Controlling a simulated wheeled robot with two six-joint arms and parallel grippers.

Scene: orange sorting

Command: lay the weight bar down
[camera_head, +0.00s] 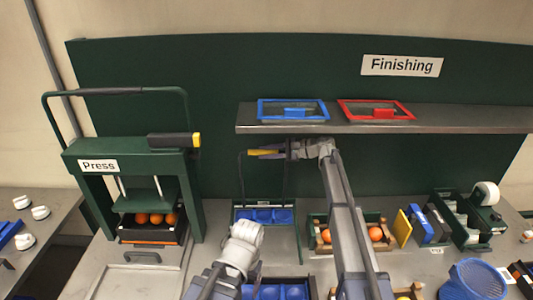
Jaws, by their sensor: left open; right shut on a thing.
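My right gripper (296,150) reaches up in front of the green back board, below the shelf. It is shut on a bar with a yellow end (265,152), which sticks out to the left, roughly level. The gripper hides the rest of this bar. Another black bar with a yellow end (175,140) lies across the top right of the green press (90,190); I cannot tell which is the weight bar. My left gripper (247,232) is open and low in the middle, away from both bars.
A thin dark frame (241,180) stands around a tray with blue cups (265,214) below my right gripper. Blue (293,101) and red (375,101) framed trays lie on the shelf (460,118). Crates with oranges (375,234) and a blue basket (470,280) crowd the right.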

